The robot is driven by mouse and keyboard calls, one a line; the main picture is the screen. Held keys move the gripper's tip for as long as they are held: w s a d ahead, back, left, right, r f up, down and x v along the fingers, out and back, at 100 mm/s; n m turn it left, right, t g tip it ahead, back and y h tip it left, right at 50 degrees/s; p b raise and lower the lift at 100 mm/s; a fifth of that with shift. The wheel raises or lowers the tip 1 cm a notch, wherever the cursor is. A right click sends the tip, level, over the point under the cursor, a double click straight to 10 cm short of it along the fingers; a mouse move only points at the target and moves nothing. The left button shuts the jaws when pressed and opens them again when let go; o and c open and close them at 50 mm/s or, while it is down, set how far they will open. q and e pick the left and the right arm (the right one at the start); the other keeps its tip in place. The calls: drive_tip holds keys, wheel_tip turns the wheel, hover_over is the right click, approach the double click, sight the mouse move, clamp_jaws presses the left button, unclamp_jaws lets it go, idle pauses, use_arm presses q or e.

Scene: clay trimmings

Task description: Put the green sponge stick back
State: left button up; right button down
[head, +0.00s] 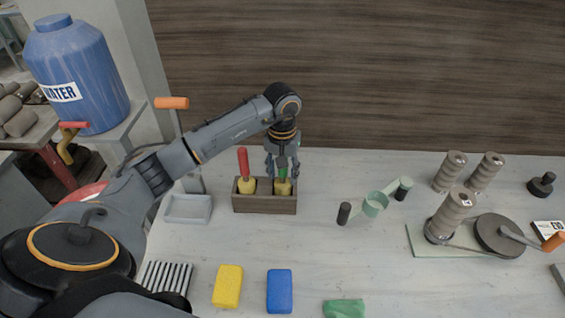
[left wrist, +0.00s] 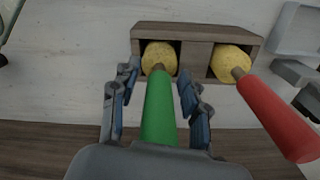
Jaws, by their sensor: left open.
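The green sponge stick (head: 283,186) stands in the right compartment of a wooden box (head: 264,207) in the head view. Its green handle (left wrist: 159,108) points up between the fingers of my left gripper (head: 282,168), and its yellow sponge end sits in the box. In the left wrist view the left gripper (left wrist: 155,105) is open, with a finger on each side of the handle and gaps visible. A red-handled sponge stick (head: 243,167) leans in the other compartment; it also shows in the left wrist view (left wrist: 275,118). My right gripper is not in view.
A grey tray (head: 188,209) lies left of the box. Yellow (head: 228,286), blue (head: 279,291) and green (head: 344,308) blocks lie at the front. A green two-handled tool (head: 375,204) lies to the right. Stacked rollers (head: 452,215) stand farther right. The table between is clear.

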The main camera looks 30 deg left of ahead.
use_arm(q)
drive_tip(key=shift+r+b, duration=0.35)
drive_tip(key=shift+r, duration=0.1)
wheel_tip(320, 180, up, 10)
drive_tip(key=b, duration=0.2)
drive_tip(key=shift+b, duration=0.3)
drive_tip(key=shift+r, duration=0.65)
